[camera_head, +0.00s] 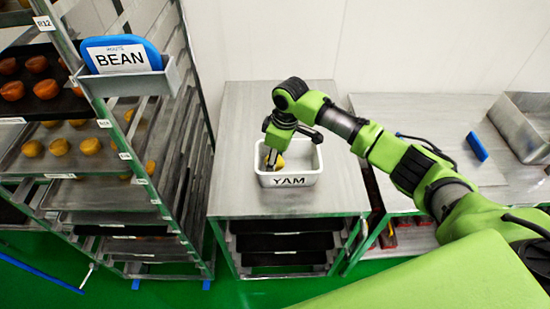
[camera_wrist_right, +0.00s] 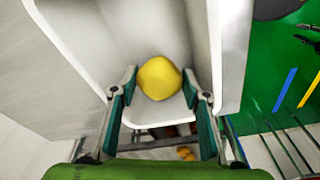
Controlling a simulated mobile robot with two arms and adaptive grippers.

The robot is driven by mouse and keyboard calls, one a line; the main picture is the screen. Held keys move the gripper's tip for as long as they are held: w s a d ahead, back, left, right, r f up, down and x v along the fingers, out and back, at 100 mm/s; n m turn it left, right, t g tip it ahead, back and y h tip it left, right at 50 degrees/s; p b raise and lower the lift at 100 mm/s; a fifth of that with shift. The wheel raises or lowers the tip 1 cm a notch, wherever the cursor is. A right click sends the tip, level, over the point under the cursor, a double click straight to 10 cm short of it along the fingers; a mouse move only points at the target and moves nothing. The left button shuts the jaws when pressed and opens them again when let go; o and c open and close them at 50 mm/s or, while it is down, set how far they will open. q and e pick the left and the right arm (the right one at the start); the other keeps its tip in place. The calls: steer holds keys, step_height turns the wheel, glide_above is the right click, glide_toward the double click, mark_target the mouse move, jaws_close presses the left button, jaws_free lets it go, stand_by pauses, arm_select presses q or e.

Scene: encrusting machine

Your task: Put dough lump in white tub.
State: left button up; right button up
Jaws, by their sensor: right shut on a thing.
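The white tub (camera_head: 313,172) labelled YAM stands on the steel table, and its pale walls fill much of the right wrist view (camera_wrist_right: 232,60). My right gripper (camera_head: 272,160) points down inside the tub's opening, toward its left side. It is shut on the yellow dough lump (camera_head: 279,164). In the right wrist view the dough lump (camera_wrist_right: 160,78) sits between the two fingertips, with tub walls on both sides. I cannot tell whether the lump touches the tub floor.
A rack (camera_head: 140,175) with trays of orange and yellow lumps stands at the left. A blue BEAN sign (camera_head: 122,55) sits in a holder on it. At the right are a blue object (camera_head: 477,147) and a steel bin (camera_head: 525,125). The steel table (camera_head: 240,110) is clear behind the tub.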

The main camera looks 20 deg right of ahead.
mark_target(280, 161)
steer(key=shift+f, duration=0.2)
steer(key=shift+f, duration=0.4)
steer(key=o, duration=0.9)
steer(key=shift+r, duration=0.1)
steer(key=shift+w+r, duration=0.1)
steer(key=shift+r, duration=0.25)
step_height(280, 161, up, 12)
steer(key=s+d+b, duration=0.1)
steer(key=b, duration=0.1)
steer(key=shift+s+d+r, duration=0.15)
